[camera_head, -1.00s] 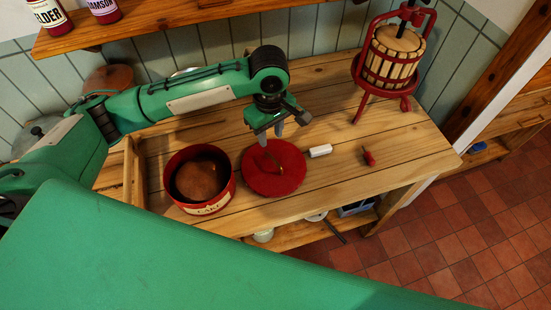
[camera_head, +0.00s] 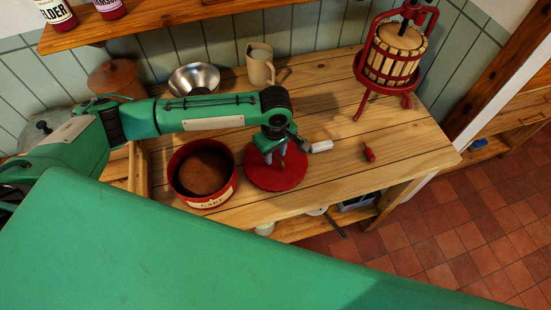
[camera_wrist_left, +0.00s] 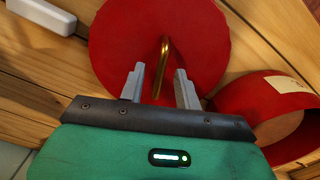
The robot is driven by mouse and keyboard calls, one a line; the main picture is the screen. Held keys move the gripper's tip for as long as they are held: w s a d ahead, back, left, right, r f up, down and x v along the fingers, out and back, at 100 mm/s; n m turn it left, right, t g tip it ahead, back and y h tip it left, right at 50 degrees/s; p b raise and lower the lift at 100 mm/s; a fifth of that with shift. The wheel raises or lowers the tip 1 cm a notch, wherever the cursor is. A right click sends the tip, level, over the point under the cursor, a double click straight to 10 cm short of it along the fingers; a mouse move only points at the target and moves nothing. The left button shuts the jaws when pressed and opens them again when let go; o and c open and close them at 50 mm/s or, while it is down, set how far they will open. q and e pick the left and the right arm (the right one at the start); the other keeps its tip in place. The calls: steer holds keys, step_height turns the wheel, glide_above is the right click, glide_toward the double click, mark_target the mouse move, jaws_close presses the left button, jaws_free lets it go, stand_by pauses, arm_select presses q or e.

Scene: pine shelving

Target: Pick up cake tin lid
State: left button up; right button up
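The cake tin lid (camera_head: 285,179) is a flat red disc lying on the wooden worktop, with a brass loop handle. It also shows in the left wrist view (camera_wrist_left: 205,35), where the brass handle (camera_wrist_left: 161,62) stands up near its middle. My left gripper (camera_head: 275,161) is over the lid. In the left wrist view its two grey fingers (camera_wrist_left: 160,82) are apart, one on each side of the handle, with gaps to it. The red cake tin (camera_head: 207,199) stands open just left of the lid with a brown cake inside. My right gripper is not in view.
A white block (camera_head: 321,146) and a small red object (camera_head: 369,153) lie right of the lid. A fruit press (camera_head: 392,55) stands at the back right. A metal bowl (camera_head: 194,79) and a jug (camera_head: 260,66) stand behind my left arm. The worktop's right front is clear.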

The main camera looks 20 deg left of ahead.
arm_select(q)
jaws_close()
steer(key=shift+r, duration=0.2)
